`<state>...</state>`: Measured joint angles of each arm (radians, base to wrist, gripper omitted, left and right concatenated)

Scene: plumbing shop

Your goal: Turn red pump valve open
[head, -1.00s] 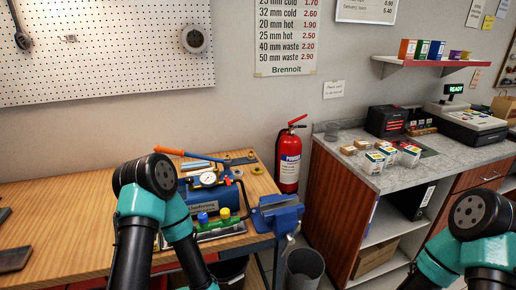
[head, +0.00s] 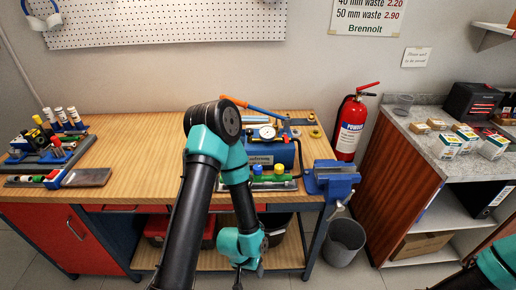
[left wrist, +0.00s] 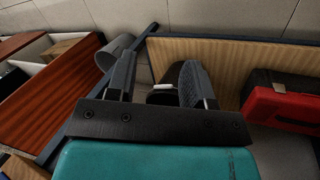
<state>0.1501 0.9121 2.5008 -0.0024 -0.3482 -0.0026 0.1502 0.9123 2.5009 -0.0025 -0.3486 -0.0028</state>
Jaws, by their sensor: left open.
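A blue test pump (head: 268,152) with a round gauge (head: 267,132) stands on the wooden bench. A long lever with an orange-red end (head: 233,101) and a blue shaft runs behind it. I cannot make out a separate red valve; my left arm covers the pump's left side. Blue (head: 257,170) and yellow (head: 280,169) knobs sit on a green fitting in front of the pump. My left gripper (head: 238,284) hangs low in front of the bench, well below the pump. In the left wrist view its two fingers (left wrist: 158,82) are apart with nothing held. My right gripper is out of view.
A blue vise (head: 332,178) is on the bench's right front corner. A grey bin (head: 345,241) stands below. A red toolbox (left wrist: 285,108) shows in the left wrist view. A fire extinguisher (head: 351,128) is behind. The wooden bench top (head: 140,150) has clear room left of my arm.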

